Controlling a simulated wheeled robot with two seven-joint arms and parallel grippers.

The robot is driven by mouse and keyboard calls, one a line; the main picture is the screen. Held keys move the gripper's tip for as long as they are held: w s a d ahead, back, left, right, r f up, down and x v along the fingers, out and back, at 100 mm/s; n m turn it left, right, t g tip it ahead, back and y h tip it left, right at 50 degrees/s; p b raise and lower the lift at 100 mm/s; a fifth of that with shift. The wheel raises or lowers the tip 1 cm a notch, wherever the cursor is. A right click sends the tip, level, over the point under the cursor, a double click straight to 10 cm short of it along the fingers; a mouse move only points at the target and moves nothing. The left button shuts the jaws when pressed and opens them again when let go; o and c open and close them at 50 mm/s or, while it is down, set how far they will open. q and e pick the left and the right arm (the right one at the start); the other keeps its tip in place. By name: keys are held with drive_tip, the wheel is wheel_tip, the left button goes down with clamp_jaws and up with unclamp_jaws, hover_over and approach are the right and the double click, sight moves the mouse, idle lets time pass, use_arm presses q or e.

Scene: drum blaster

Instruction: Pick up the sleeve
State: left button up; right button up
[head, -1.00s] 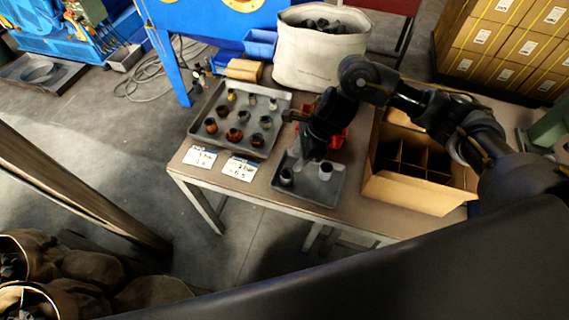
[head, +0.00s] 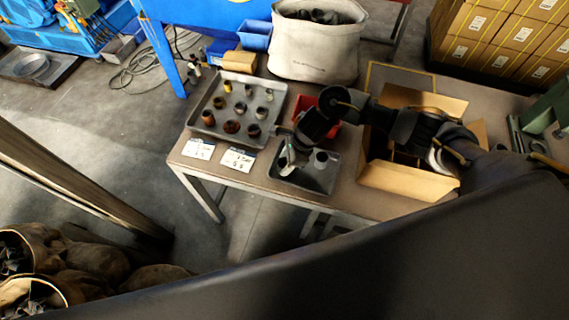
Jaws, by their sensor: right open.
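A small grey tray (head: 318,184) lies near the front of the table. A pale grey sleeve (head: 321,159) stands upright in it, towards the back right. A second, darker sleeve stood at the tray's left; it is now mostly hidden by my right gripper. My right gripper (head: 286,166) is open and points down at the left part of the small tray, at or just above that second sleeve. I cannot tell whether it touches the sleeve. My left gripper is not in view.
A larger tray (head: 211,132) with several rusty and grey parts lies left, with two label cards (head: 238,160) in front. A red bin (head: 303,106) is behind my right wrist. An open cardboard box (head: 408,181) stands right. A white tub (head: 315,50) stands behind.

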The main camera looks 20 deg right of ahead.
drive_tip(key=shift+a+f, duration=0.35)
drive_tip(key=shift+f, duration=0.3)
drive_tip(key=shift+w, duration=0.1)
drive_tip(key=c, duration=0.8)
drive_tip(key=shift+c, duration=0.5)
drive_tip(key=shift+r, duration=0.15)
